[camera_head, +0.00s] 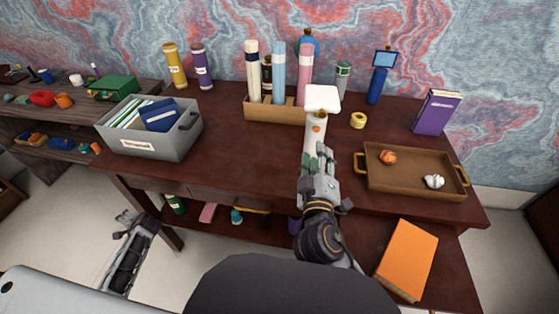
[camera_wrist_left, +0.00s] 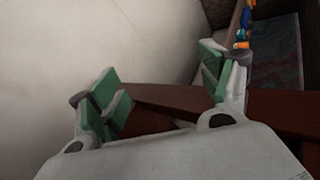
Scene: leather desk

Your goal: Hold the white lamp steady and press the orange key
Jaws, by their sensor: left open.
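The white lamp (camera_head: 322,98) stands upright near the middle of the desk, with a flat square head on top. The orange key (camera_head: 316,128) is a small round spot on the front of its body. My right gripper (camera_head: 319,158) is at the lower part of the lamp, its fingers overlapping the base in the head view. The lamp's foot is hidden behind it, and I cannot tell whether the fingers are shut on the lamp. My left gripper (camera_head: 128,218) is low, off the desk's front left; in the left wrist view (camera_wrist_left: 158,75) its green-padded fingers are apart and empty.
The dark red desk (camera_head: 240,150) has clear room left of the lamp. A grey bin (camera_head: 180,146) stands at the left, a holder with rolls (camera_head: 268,112) behind the lamp. A brown tray (camera_head: 410,186) is to the right, an orange book (camera_head: 408,258) at the front right.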

